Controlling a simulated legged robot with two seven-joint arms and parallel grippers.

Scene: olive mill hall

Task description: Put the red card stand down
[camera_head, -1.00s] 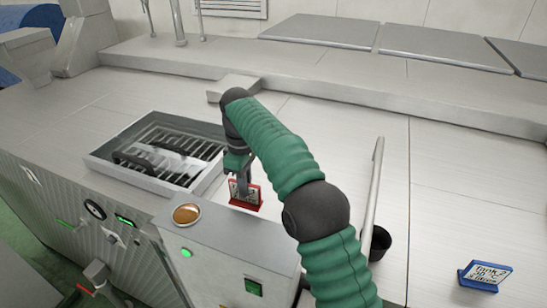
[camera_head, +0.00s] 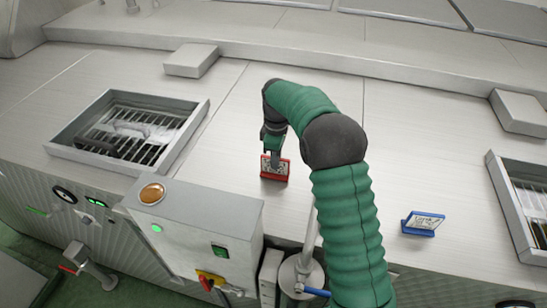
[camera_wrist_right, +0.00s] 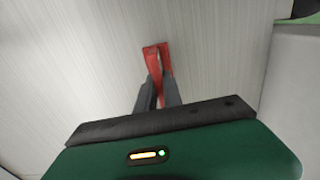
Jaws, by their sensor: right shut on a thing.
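The red card stand (camera_head: 275,174) is at my right gripper (camera_head: 273,157), over the pale metal worktop (camera_head: 330,110), to the right of the grated hopper. In the right wrist view, the red stand (camera_wrist_right: 157,62) sits between the two dark fingers of my right gripper (camera_wrist_right: 158,95), which are shut on it. I cannot tell whether its base touches the worktop. My left gripper is not in view.
A blue card stand (camera_head: 423,224) stands to the right on the worktop. The grated hopper (camera_head: 196,112) is at left, a second one (camera_head: 497,185) at the right edge. A control box (camera_head: 200,205) with an amber button stands in front. Worktop around the red stand is clear.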

